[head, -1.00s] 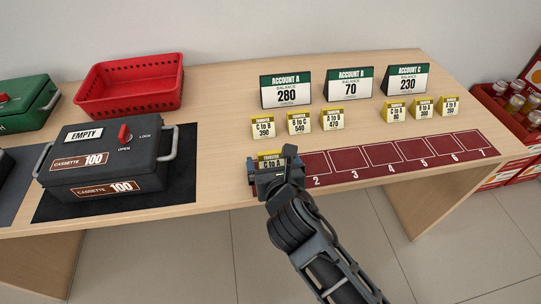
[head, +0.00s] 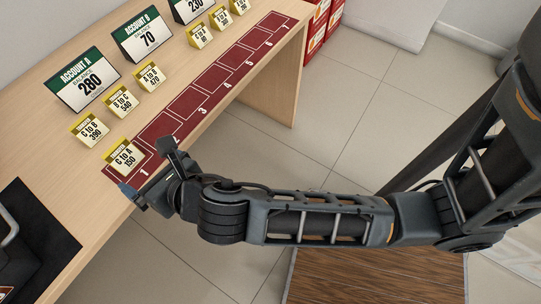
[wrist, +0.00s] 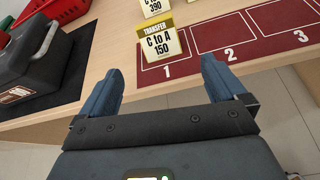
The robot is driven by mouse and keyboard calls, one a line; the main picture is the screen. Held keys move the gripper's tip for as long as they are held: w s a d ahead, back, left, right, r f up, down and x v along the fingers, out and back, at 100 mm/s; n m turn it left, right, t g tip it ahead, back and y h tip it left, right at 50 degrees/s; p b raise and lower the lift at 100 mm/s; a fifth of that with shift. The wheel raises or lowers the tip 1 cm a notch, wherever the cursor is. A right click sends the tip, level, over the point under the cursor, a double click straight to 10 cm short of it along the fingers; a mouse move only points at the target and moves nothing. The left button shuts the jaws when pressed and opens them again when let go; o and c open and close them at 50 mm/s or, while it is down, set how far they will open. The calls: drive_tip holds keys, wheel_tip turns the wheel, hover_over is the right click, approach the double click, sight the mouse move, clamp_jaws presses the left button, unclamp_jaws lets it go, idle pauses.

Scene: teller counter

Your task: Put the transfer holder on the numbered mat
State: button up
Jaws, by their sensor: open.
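The transfer holder marked C to A 150 (head: 124,158), a small tent card with a yellow top band, stands upright in space 1 of the numbered mat. It also shows in the wrist view (wrist: 161,44), between and beyond my fingertips. The dark red numbered mat (head: 213,76) runs along the counter's front edge, its spaces marked with white outlines and numbers. My gripper (head: 149,172) is at the front edge by space 1. In the wrist view its two blue fingers (wrist: 164,75) are apart and empty, clear of the card.
Other transfer holders stand behind the mat, including C to B 390 (head: 90,130), B to C 540 (head: 121,102) and A to B 470 (head: 150,76). Account signs (head: 82,80) stand behind them. A dark cassette (wrist: 42,50) is at left. Mat spaces from 2 onward are empty.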

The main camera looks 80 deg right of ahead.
drive_tip(key=s+m+y, duration=0.3)
drive_tip(key=s+m, duration=1)
drive_tip(key=s, duration=0.2)
drive_tip(key=s+d+r+m+t, duration=0.1)
drive_tip(key=s+r+m, duration=0.3)
drive_tip(key=m, duration=0.5)
drive_tip(key=s+d+r+m, duration=0.2)
drive_tip(key=s+r+m, duration=0.3)
drive_tip(key=s+m, duration=0.4)
drive_tip(key=shift+d+r+t, duration=0.25)
drive_tip(key=shift+r+t, duration=0.05)
drive_tip(key=shift+t, duration=0.1)
